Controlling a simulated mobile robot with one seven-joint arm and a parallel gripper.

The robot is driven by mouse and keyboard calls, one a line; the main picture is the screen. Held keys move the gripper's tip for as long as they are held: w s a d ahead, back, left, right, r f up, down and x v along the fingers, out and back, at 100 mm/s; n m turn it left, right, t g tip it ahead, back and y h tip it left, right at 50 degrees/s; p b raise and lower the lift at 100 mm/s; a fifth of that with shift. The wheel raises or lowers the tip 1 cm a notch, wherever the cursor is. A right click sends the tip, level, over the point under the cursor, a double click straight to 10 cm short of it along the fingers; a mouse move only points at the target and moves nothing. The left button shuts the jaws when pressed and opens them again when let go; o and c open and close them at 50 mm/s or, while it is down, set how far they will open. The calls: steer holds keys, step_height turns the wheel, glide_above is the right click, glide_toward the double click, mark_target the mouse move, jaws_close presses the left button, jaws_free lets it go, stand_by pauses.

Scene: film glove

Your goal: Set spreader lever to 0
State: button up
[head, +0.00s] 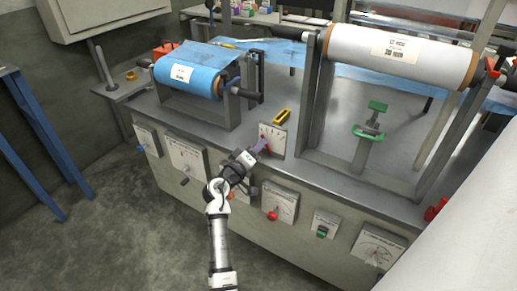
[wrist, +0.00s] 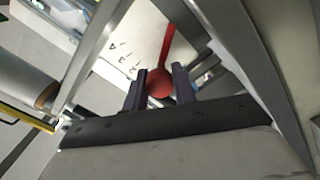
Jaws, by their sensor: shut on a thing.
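A red lever with a round red knob (wrist: 160,84) shows between the two dark fingers of my gripper (wrist: 160,72) in the wrist view. Its thin red arm (wrist: 168,42) runs up from the knob. In the head view my gripper (head: 261,147) is at the front edge of the machine, shut on the lever in front of the white plate (head: 277,141). The fingers hide most of the lever there.
Along the front panel are a dial with a red knob (head: 272,215), a green switch (head: 322,232) and more dials on both sides. A blue film roll (head: 190,74) and a white roll (head: 400,58) stand on frames above. A yellow item (head: 282,117) lies behind the plate.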

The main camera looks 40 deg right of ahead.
stand_by(0.5)
steer(key=o, duration=1)
steer(key=b+v, duration=0.2)
steer(key=v, duration=1.1)
steer(key=shift+a, duration=0.45)
